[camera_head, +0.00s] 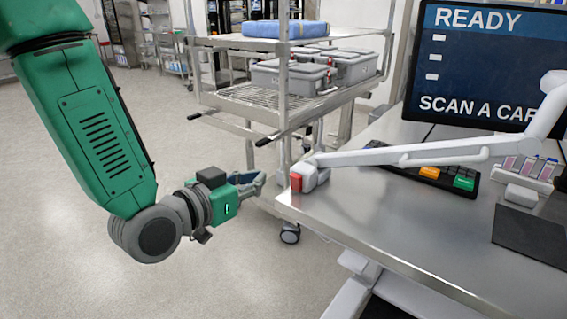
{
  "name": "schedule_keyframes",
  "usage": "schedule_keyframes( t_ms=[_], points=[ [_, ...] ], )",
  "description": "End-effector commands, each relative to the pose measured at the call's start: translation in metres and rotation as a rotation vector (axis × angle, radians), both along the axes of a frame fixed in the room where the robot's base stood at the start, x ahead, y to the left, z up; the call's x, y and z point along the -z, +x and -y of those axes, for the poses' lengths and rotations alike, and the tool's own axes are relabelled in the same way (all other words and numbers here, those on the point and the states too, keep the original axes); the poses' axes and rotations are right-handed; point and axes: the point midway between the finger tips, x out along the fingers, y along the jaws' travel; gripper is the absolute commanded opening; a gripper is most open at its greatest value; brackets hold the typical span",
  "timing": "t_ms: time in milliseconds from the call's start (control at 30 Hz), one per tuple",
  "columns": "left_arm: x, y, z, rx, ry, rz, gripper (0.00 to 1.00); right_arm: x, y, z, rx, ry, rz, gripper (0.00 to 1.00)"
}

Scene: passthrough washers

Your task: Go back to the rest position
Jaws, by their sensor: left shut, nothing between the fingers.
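My left gripper (256,182) is at the end of the green and grey arm that comes in from the left. Its fingers are shut with nothing between them. It hangs over the floor beside the left corner of the steel table (345,215), close to the edge but apart from it as far as I can see. My right gripper is not in view.
A wire cart (255,103) with grey lidded bins (290,77) and a folded blue cloth (285,30) stands behind the gripper. A white jointed arm with a red-tipped head (297,182) reaches over the table corner. A monitor (480,70) and keyboard (425,165) are right. Floor at left is clear.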

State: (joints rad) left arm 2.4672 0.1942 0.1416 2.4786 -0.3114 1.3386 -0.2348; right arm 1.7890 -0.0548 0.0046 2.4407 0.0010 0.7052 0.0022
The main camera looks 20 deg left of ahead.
Motion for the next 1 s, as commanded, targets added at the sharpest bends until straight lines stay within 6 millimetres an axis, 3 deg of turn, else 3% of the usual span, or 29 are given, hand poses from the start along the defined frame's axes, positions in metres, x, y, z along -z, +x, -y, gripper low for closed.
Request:
schedule_keyframes(
  t_ms=[167, 267, 367, 500, 600, 700, 833, 1000],
  points=[
    [0.008, -0.002, -0.001, -0.003, 0.004, -0.022, 0.00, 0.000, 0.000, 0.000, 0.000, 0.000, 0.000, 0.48],
    [0.041, -0.009, -0.004, -0.012, 0.022, -0.115, 0.00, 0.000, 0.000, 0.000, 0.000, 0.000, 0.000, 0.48],
    [0.099, -0.027, -0.010, -0.033, 0.053, -0.288, 0.00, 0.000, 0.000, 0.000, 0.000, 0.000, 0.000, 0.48],
    [0.193, -0.078, -0.026, -0.078, 0.109, -0.593, 0.00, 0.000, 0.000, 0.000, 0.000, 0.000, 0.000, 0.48],
    [0.251, -0.127, -0.039, -0.120, 0.152, -0.810, 0.00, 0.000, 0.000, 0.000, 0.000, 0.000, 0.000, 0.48],
    [0.295, -0.180, -0.052, -0.163, 0.194, -1.007, 0.00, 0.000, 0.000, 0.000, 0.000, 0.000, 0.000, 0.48],
    [0.329, -0.238, -0.066, -0.214, 0.239, -1.203, 0.00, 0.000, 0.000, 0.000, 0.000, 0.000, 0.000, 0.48],
    [0.345, -0.278, -0.075, -0.251, 0.272, -1.327, 0.00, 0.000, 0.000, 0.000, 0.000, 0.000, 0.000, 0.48]
  ],
)
